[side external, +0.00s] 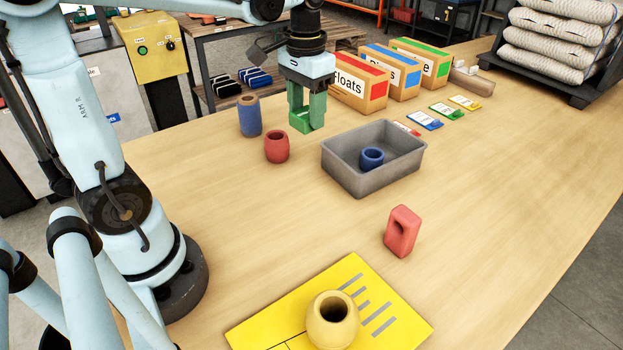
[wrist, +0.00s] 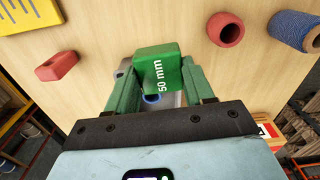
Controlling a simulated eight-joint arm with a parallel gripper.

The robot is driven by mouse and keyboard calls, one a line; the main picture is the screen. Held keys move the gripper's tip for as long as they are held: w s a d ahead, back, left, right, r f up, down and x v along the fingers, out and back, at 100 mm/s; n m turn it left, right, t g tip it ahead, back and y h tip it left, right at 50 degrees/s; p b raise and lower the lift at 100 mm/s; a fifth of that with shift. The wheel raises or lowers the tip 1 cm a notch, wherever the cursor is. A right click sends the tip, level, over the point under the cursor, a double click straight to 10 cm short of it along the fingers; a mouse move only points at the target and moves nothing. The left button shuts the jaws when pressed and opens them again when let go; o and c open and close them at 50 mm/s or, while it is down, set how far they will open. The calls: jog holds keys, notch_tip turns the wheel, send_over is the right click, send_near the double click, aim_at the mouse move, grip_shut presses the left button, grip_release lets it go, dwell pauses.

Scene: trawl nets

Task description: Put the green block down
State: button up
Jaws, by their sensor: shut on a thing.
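My gripper (side external: 308,112) is shut on the green block (side external: 299,119), which hangs between its two green fingers. In the side external view it is in front of the labelled boxes and up and left of the grey bin. The wrist view shows the green block (wrist: 160,72) between the fingers (wrist: 160,85), with "50 mm" printed on its face. Whether the block touches the table is hard to tell, but it appears held above it. The fingers hide part of its sides.
A grey bin (side external: 345,177) holds a blue ring (side external: 372,157). A red float (side external: 277,147) and a blue cylinder (side external: 249,115) stand left of my gripper. A red block (side external: 402,231) and a yellow float (side external: 332,319) on a yellow mat (side external: 262,332) are nearer.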

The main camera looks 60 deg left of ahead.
jog(key=s+d+f+m, duration=0.1)
jog(key=s+f, duration=0.1)
jog(key=s, duration=0.5)
jog(key=s+d+f, duration=0.2)
jog(key=s, duration=0.5)
jog(key=a+f, duration=0.2)
jog(key=a, duration=0.1)
jog(key=s+a+f, duration=0.1)
jog(key=a+f, duration=0.1)
jog(key=a, duration=0.2)
jog(key=s+a+f, duration=0.1)
jog(key=a+f, duration=0.2)
jog(key=a, duration=0.1)
jog(key=shift+a, duration=0.25)
jog(key=shift+f, duration=2)
jog(key=shift+f, duration=0.1)
jog(key=o, duration=1.1)
jog(key=shift+c, duration=0.2)
